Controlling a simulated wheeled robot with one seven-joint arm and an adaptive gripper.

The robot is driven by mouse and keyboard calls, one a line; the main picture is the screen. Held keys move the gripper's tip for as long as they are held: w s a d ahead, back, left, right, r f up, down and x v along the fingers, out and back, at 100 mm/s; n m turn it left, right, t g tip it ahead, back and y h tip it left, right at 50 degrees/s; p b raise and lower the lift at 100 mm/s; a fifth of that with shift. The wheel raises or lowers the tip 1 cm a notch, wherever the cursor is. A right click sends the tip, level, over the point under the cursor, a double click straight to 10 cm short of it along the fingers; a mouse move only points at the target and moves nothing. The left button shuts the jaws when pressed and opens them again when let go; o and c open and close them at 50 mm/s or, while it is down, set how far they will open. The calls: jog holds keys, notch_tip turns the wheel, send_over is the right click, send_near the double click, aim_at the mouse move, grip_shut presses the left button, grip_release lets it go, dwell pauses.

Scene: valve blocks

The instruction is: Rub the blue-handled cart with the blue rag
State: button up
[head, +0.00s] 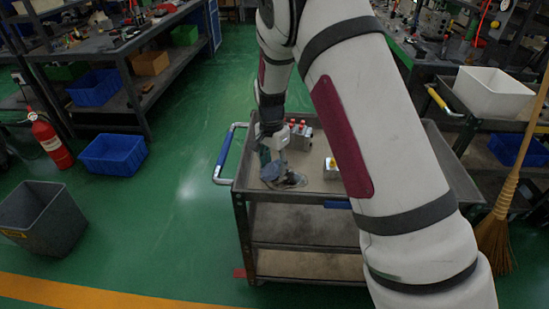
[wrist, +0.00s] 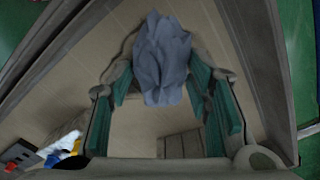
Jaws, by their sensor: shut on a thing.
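The blue-handled cart (head: 252,200) stands in the middle of the head view, with its blue handle (head: 226,150) at the left end. My gripper (head: 284,182) is low over the left part of its top tray. The blue rag (wrist: 162,58) is crumpled between my fingertips in the wrist view, and my gripper is shut on it. The rag also shows as a grey-blue bunch in the head view (head: 270,171). Whether the rag touches the tray is hard to tell. My arm hides much of the cart's right side.
Valve blocks with red caps (head: 301,128) stand at the tray's back, and a block with a yellow part (head: 332,165) lies right of my gripper. A grey bin (head: 42,218), a fire extinguisher (head: 51,141) and a broom (head: 495,235) stand on the floor.

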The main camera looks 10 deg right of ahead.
aim_at(273, 172)
jog(key=shift+s, duration=0.2)
jog(key=shift+s+a+r+p, duration=0.1)
jog(key=shift+s+a+p, duration=0.2)
jog(key=shift+s+p, duration=0.5)
jog(key=shift+s+a+p, duration=0.3)
jog(key=shift+s+p, duration=0.15)
jog(key=shift+s, duration=0.55)
notch_tip(273, 172, up, 6)
jog(key=p, duration=0.2)
jog(key=shift+p, duration=0.3)
notch_tip(273, 172, up, 3)
jog(key=shift+p, duration=0.65)
